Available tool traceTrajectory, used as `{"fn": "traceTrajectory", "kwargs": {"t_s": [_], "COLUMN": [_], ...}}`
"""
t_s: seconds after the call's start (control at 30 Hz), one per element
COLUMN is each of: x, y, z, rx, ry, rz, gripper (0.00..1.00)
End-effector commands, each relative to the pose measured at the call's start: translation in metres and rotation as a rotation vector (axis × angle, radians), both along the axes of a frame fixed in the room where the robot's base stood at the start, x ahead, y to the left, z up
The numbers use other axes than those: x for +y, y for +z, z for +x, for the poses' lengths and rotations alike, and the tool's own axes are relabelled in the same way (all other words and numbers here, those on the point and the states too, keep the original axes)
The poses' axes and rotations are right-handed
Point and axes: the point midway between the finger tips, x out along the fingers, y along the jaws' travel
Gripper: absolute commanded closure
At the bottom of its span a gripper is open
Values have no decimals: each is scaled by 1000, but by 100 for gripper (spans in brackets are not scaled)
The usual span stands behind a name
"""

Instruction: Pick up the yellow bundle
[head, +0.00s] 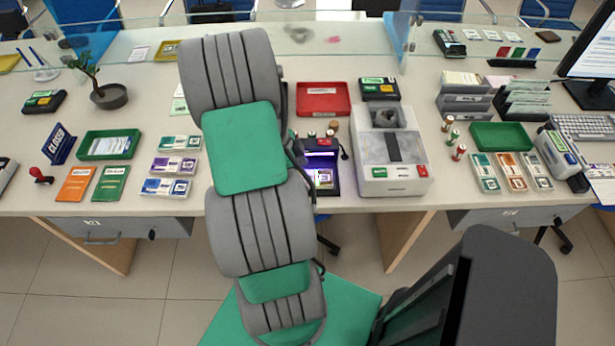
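No bundle that is plainly yellow shows. A small banded bundle (323,181) lies in the dark device with violet light, just right of my arm; the glow makes its colour hard to tell. Left of my arm lie three stacked-note bundles in a column: a green-banded one (180,142), a purple-banded one (174,165) and a blue-banded one (165,187). My grey and green arm rises across the middle of the counter and covers what lies behind it. My gripper does not show.
A grey counting machine (391,160) stands right of the lit device (334,148). A red tray (323,99) lies behind it. A green tray (108,145) and a potted plant (110,96) stand left. A glass screen runs along the back.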

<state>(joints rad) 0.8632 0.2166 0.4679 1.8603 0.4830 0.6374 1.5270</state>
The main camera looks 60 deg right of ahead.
Motion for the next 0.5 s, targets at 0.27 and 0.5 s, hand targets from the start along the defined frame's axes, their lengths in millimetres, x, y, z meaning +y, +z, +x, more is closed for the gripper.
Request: {"fn": "traceTrajectory", "kwargs": {"t_s": [0.27,0.5], "x": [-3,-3], "y": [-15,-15], "z": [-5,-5], "rx": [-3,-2], "ry": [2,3], "rz": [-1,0], "gripper": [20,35]}}
